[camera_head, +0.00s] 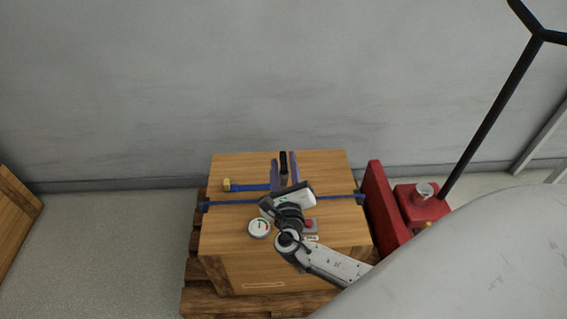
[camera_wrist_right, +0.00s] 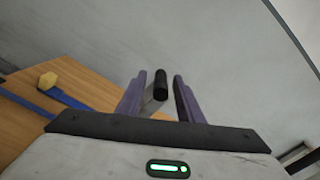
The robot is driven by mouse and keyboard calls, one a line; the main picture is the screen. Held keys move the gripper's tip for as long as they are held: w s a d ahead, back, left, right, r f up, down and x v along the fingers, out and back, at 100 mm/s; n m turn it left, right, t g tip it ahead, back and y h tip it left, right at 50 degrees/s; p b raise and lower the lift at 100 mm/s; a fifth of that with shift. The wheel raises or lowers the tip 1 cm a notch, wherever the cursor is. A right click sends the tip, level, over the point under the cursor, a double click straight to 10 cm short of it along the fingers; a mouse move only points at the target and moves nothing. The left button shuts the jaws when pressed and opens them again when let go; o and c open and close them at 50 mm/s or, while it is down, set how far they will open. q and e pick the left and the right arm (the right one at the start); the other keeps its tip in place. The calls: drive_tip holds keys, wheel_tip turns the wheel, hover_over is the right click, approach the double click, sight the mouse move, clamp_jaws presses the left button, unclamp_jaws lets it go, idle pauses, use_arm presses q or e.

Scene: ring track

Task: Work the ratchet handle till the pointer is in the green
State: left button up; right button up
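The ratchet handle (camera_head: 284,158) has a black grip and stands up at the back of a wooden crate (camera_head: 230,262); its black end also shows in the right wrist view (camera_wrist_right: 161,84). My right gripper (camera_head: 284,161) is open, its two purple fingers on either side of the handle with a gap to each; the fingers also show in the right wrist view (camera_wrist_right: 159,77). The ratchet's body is mostly hidden by my gripper. A round white gauge (camera_head: 259,228) with a green part lies on the crate; its pointer is too small to read surely. My left gripper is not in view.
A blue strap (camera_head: 236,202) crosses the crate, and a yellow-ended blue piece (camera_head: 228,185) lies left of the ratchet. A red button (camera_head: 309,224) is beside my wrist. The crate is on a wooden pallet (camera_head: 200,302). A red machine (camera_head: 420,205) with a black pole stands right.

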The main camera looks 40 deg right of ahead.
drive_tip(key=shift+r, duration=0.1)
use_arm(q)
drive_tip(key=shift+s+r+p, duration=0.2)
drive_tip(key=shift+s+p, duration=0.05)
drive_tip(key=shift+p, duration=0.2)
use_arm(e)
drive_tip(key=v, duration=1)
drive_tip(key=shift+s+a, duration=0.1)
drive_tip(key=s+a+f+m+g+y+p, duration=0.1)
drive_tip(key=s+a+f+m+g+y, duration=0.2)
drive_tip(key=f+m, duration=0.35)
drive_tip(key=s+f+m+g+y, duration=0.2)
drive_tip(key=s+f+m+g, duration=0.1)
drive_tip(key=s+f+m, duration=0.3)
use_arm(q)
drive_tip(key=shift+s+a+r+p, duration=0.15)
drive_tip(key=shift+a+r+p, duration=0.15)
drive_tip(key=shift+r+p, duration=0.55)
use_arm(e)
drive_tip(key=s+a+r+m+y, duration=0.2)
drive_tip(key=a+m, duration=0.3)
drive_tip(key=m, duration=0.5)
drive_tip(key=s+a+r+m+y, duration=0.2)
drive_tip(key=s+a+m+y, duration=0.2)
drive_tip(key=m, duration=0.6)
drive_tip(key=shift+s+a+r+g+y, duration=0.25)
drive_tip(key=shift+s+a+g+y, duration=0.15)
drive_tip(key=shift+s+a, duration=0.35)
